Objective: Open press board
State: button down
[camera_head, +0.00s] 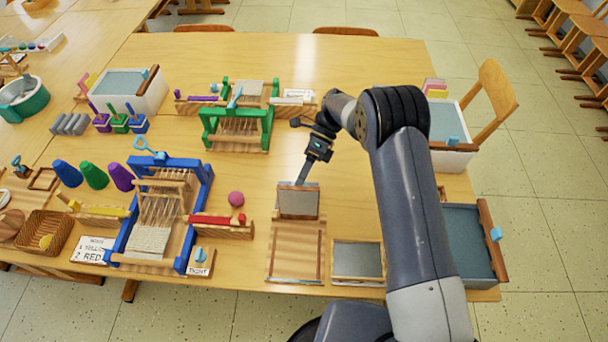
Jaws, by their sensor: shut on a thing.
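The press board (296,252) is a flat wooden base with slats and side rails, lying on the table at front centre. A grey panel with a light wooden frame, the press board's lid (298,202), stands steeply raised at the base's far end. My gripper (303,180) is shut on the top edge of this lid, reaching in from the upper right. The fingertips are small and the exact contact is hard to make out. The top of the base lies uncovered in front of the lid.
A framed grey screen (357,261) lies just right of the press board. A red bar on a wooden block (222,226), a pink ball (236,199) and a blue loom (197,220) stand to the left. A green loom (237,128) stands behind. A grey-blue tub (466,238) is at right.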

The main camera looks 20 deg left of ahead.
jog(key=c, duration=1)
grip_release()
jog(key=f, duration=0.2)
jog(key=shift+s+d+f, duration=0.1)
jog(key=shift+s+f, duration=0.1)
jog(key=shift+f, duration=0.1)
jog(key=shift+r, duration=0.1)
jog(key=shift+c, duration=0.6)
jog(key=shift+w+r, duration=0.3)
jog(key=shift+w, duration=0.2)
jog(key=shift+c, duration=1.3)
jog(key=v, duration=0.8)
jog(key=shift+s+r, duration=0.15)
jog(key=shift+r, duration=0.35)
jog(key=p+v, duration=0.2)
jog(key=p, duration=0.3)
jog(key=shift+p, duration=0.3)
